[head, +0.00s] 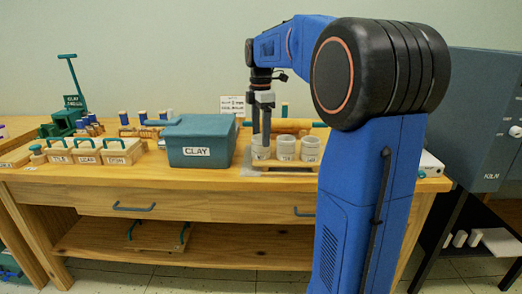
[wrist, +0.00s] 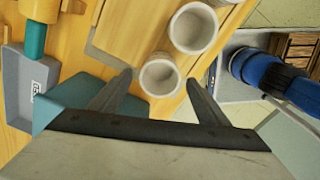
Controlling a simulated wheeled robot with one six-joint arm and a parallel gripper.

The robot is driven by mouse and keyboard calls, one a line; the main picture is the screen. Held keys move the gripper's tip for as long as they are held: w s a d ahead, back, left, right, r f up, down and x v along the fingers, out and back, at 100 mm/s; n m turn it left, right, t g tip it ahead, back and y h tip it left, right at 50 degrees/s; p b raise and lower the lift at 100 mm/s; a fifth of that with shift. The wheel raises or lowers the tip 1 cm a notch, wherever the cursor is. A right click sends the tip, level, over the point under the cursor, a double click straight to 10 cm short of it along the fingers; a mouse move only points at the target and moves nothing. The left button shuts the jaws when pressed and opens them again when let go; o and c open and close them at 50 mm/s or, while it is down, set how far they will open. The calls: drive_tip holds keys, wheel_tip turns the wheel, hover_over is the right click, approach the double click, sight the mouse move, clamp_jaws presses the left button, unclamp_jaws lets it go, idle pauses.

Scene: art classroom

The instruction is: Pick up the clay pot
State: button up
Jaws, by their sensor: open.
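Three small pale grey clay pots stand upright in a row on a wooden tray in the head view: a left pot (head: 261,150), a middle pot (head: 285,149) and a right pot (head: 310,149). My gripper (head: 261,136) points down over the left pot. In the wrist view my gripper (wrist: 159,80) is open, with one finger on each side of the nearest pot (wrist: 160,92). That pot is empty inside. Whether the fingers touch it I cannot tell. A second, larger-looking pot (wrist: 193,28) is just beyond it.
A teal box marked CLAY (head: 198,150) stands close left of the pots. A rolling pin (head: 297,124) lies behind them. Wooden stamp blocks (head: 88,152) sit further left on the wooden bench (head: 150,183). A dark kiln (head: 485,120) stands at the right.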

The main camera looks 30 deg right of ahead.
sight(261, 147)
drive_tip(key=shift+f, duration=2.3)
drive_tip(key=c, duration=1.2)
drive_tip(key=shift+r, duration=0.1)
drive_tip(key=shift+c, duration=0.2)
